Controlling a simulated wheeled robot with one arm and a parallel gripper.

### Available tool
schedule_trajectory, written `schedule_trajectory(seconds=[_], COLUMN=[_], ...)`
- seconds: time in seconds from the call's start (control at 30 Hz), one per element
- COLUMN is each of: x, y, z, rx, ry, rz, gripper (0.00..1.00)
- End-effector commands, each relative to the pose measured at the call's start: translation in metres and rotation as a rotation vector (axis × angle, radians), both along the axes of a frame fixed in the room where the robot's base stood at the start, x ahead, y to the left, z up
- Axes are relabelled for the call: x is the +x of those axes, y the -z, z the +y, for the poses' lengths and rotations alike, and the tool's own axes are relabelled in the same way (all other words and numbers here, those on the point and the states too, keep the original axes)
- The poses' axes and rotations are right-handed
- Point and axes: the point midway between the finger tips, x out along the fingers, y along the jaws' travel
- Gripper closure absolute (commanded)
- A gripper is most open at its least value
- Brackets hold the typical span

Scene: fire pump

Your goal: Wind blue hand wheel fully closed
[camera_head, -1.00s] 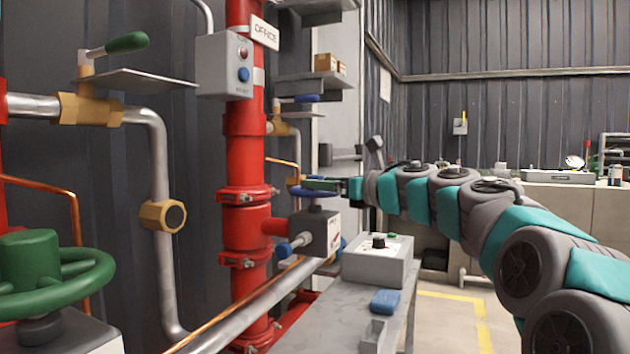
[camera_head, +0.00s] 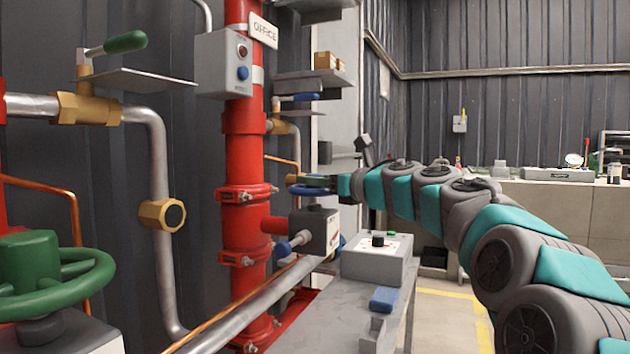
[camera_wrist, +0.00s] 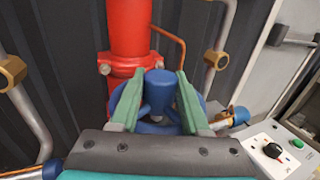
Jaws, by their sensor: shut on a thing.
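The blue hand wheel (camera_head: 312,191) sits on top of the grey valve box (camera_head: 318,232), beside the red standpipe (camera_head: 243,160). In the wrist view the blue wheel (camera_wrist: 158,118) lies between the two green fingers of my gripper (camera_wrist: 160,92), with its blue hub upright between them. In the head view my gripper (camera_head: 325,183) reaches in from the right at wheel height and covers part of the wheel. My gripper is shut on the wheel. The exact finger contact points are partly hidden.
A grey control box (camera_head: 377,259) with a black knob and a blue sponge-like block (camera_head: 384,299) rest on the bench below the arm. A large green hand wheel (camera_head: 50,280) is at the lower left. A copper pipe passes behind the wheel.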

Motion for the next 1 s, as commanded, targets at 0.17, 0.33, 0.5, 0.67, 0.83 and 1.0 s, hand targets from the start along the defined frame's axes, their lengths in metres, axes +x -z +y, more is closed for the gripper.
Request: schedule_trajectory(seconds=[0.17,0.33,0.5,0.67,0.83,1.0], x=[0.0001,0.0,0.0,-0.0003,0.0001,0.0011], y=[0.0,0.0,0.0002,0.0011,0.0034,0.0047], z=[-0.0001,-0.0001,-0.0006,-0.0008,-0.0016,-0.0027], rx=[0.0,0.0,0.0,-0.002,-0.005,-0.005], ry=[0.0,0.0,0.006,0.028,0.08,0.154], rz=[0.0,0.0,0.0,-0.001,0.0,0.002], gripper=[0.93,1.0,1.0,1.0,1.0,1.0])
